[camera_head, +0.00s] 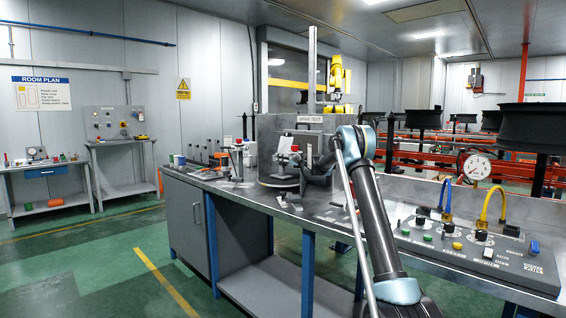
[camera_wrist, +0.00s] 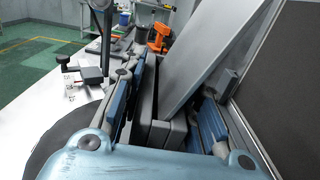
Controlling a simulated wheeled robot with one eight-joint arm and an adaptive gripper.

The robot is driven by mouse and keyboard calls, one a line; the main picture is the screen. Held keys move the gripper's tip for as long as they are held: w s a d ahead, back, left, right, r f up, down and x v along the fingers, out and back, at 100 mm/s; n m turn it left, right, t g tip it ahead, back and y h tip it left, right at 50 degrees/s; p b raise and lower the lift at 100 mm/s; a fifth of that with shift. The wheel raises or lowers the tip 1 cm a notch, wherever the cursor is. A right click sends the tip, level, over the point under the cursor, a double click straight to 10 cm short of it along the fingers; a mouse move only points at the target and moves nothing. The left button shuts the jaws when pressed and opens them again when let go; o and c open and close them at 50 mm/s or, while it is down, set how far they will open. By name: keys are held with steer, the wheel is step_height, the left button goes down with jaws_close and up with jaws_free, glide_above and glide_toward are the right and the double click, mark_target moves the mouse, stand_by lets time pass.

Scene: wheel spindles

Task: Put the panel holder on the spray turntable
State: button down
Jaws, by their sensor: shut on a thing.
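The panel holder (camera_wrist: 210,62) is a grey, slanted plate rising from grey blocks in the wrist view. My gripper (camera_wrist: 168,128) is shut on its blocks, with blue finger pads on both sides. The spray turntable (camera_wrist: 62,140) is a dark round disc at the lower left of the wrist view, partly hidden by my gripper. In the head view the turntable (camera_head: 278,182) sits on the bench before the spray test booth, and my gripper (camera_head: 312,170) is low over its right side. I cannot tell whether the holder touches the disc.
The spray test sign (camera_head: 310,118) hangs on the booth behind. A dark booth wall (camera_wrist: 285,90) stands close on the right in the wrist view. A clamp stand (camera_head: 237,160) and small tools are on the bench to the left. A control panel (camera_head: 480,247) with hoses lies right.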

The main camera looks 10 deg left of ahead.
steer(key=shift+f, duration=0.2)
steer(key=c, duration=1.2)
jaws_free()
steer(key=v, duration=0.7)
steer(key=shift+s+d, duration=0.15)
steer(key=shift+d, duration=0.1)
steer(key=shift+r, duration=0.1)
